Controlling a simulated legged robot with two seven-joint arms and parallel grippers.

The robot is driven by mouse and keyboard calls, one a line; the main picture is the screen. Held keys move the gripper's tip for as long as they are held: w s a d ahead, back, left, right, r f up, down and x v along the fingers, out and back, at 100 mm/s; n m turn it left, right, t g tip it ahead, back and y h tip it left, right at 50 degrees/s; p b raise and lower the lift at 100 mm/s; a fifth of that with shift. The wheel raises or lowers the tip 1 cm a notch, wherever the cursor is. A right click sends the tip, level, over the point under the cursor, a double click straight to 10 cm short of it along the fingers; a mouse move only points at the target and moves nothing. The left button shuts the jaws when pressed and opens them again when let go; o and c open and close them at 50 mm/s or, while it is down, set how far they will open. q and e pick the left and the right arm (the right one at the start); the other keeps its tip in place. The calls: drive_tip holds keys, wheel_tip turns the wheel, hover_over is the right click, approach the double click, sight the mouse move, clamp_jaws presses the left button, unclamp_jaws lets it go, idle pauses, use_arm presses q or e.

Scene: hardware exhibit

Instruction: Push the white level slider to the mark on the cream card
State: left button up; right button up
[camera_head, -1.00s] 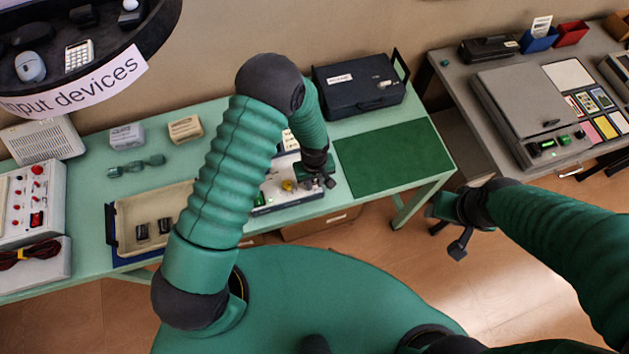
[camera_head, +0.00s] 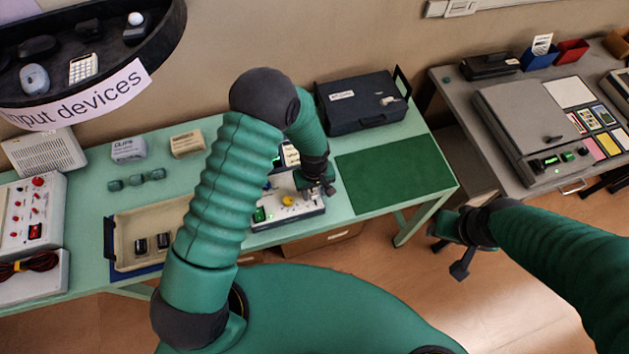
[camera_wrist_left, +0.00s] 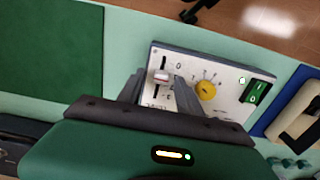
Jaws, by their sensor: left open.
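The white level slider (camera_wrist_left: 160,76) sits in a slot on the pale control panel (camera_wrist_left: 222,78), beside a printed scale and the word LEVEL. My left gripper (camera_wrist_left: 158,87) is open, with its two grey fingers on either side of the slider in the left wrist view; contact cannot be told. In the head view this gripper (camera_head: 316,188) is over the right end of the panel (camera_head: 290,214) and hides the slider. A pale card (camera_head: 290,155) stands behind the panel, partly covered by my arm; its mark is unreadable. My right gripper (camera_head: 458,250) hangs away from the table, its jaws unclear.
The panel also carries a yellow knob (camera_wrist_left: 206,90) and a green rocker switch (camera_wrist_left: 257,92). A bare green mat (camera_head: 395,168) lies right of the panel. A dark case (camera_head: 362,102) stands behind, and a cream tray (camera_head: 122,228) with dark parts lies left.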

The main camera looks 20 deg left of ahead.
sight(314, 194)
use_arm(q)
wheel_tip(314, 194, up, 16)
drive_tip(key=b, duration=0.2)
drive_tip(key=shift+f, duration=0.15)
drive_tip(key=s+a+m+t+b, duration=0.2)
drive_tip(key=s+a+m+b, duration=0.2)
drive_tip(key=s, duration=0.6)
drive_tip(key=a+m, duration=0.2)
drive_tip(key=shift+s+f+m+t+b, duration=0.15)
drive_tip(key=shift+s+m+t+b, duration=0.15)
drive_tip(key=shift+m, duration=0.1)
drive_tip(key=shift+s, duration=0.2)
drive_tip(key=shift+w, duration=0.1)
idle(1.9)
